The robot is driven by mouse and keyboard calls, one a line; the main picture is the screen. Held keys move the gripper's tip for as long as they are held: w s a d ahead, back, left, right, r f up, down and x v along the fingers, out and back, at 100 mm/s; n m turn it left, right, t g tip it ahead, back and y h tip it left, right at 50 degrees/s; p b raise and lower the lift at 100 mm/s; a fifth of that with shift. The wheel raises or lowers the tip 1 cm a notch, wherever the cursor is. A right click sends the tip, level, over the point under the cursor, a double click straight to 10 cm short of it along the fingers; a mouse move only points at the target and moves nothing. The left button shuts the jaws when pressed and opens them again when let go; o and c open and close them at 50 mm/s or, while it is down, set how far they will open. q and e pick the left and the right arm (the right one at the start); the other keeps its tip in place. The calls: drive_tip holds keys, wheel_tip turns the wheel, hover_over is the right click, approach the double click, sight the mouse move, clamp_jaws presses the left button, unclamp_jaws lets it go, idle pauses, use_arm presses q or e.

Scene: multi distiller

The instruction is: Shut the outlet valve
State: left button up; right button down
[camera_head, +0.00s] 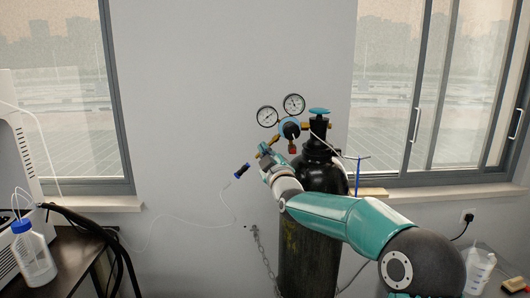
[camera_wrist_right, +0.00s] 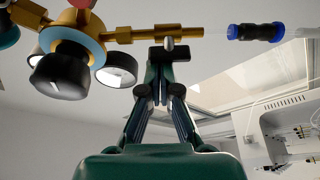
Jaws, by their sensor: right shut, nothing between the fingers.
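The black gas cylinder (camera_head: 308,240) stands against the wall with a regulator (camera_head: 289,129) and two round gauges at its top. A brass outlet line runs down-left from the regulator to a blue-and-black connector (camera_head: 241,171). In the right wrist view the brass outlet valve (camera_wrist_right: 182,32) lies across the top, with a small silver stub below it. The regulator's black knob (camera_wrist_right: 60,76) is left of it. My right gripper (camera_head: 265,150) is at the outlet line; its closed fingertips (camera_wrist_right: 167,52) are right by the stub, with nothing held. I cannot tell whether they touch. My left gripper is out of view.
A thin clear tube hangs from the connector along the wall. A chain (camera_head: 263,260) hangs left of the cylinder. A bottle with a blue cap (camera_head: 34,254) and dark cables stand at the left. Windows flank the wall.

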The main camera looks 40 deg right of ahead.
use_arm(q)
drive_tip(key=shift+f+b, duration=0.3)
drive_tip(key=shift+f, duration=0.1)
use_arm(e)
drive_tip(key=shift+m, duration=0.3)
